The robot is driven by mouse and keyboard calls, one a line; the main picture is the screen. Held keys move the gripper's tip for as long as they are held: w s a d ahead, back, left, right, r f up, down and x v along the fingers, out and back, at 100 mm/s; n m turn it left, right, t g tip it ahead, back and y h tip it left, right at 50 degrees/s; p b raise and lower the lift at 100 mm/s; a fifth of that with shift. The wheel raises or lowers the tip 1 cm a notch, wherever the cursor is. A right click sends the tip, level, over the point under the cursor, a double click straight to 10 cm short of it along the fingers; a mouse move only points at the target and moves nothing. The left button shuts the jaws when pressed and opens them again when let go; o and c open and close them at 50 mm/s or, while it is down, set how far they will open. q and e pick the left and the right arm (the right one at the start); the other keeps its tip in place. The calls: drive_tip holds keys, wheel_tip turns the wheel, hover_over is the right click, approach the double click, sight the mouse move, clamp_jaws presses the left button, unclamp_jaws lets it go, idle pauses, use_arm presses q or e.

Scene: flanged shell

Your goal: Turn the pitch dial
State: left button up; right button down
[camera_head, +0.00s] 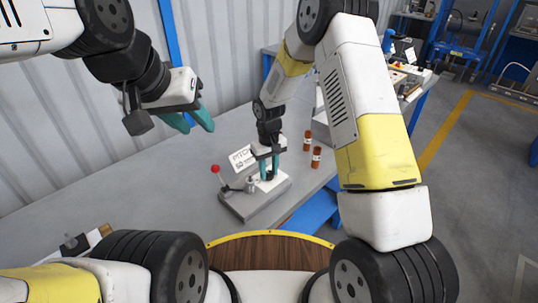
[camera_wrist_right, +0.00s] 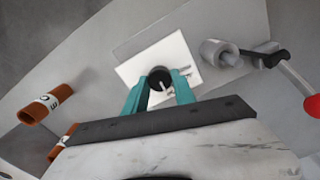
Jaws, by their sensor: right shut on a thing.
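The pitch dial (camera_wrist_right: 160,79) is a dark round knob with a light pointer mark, set on a white plate (camera_wrist_right: 133,70). The plate is on a grey base (camera_head: 239,207) on the table. A sign reading "PITCH" (camera_head: 242,158) stands behind it. My right gripper (camera_wrist_right: 158,92) is over the dial, its two teal fingers on either side of it and shut on it. It also shows in the head view (camera_head: 269,166), where the fingers hide most of the dial. My left gripper (camera_head: 190,121) is raised over the table at the left, empty, its teal fingers apart.
A lever with a red ball (camera_head: 215,168) and a metal cylinder (camera_head: 250,184) stand on the same base, left of the dial. Two brown labelled bottles (camera_head: 316,156) stand to the right. The table (camera_head: 170,200) is clear on the left.

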sight(269, 173)
idle(0.5)
drive_tip(key=c, duration=1)
unclamp_jaws()
drive_tip(key=shift+c, duration=0.2)
drive_tip(key=shift+r, duration=0.15)
wheel_tip(269, 173, up, 8)
drive_tip(key=shift+f, duration=0.2)
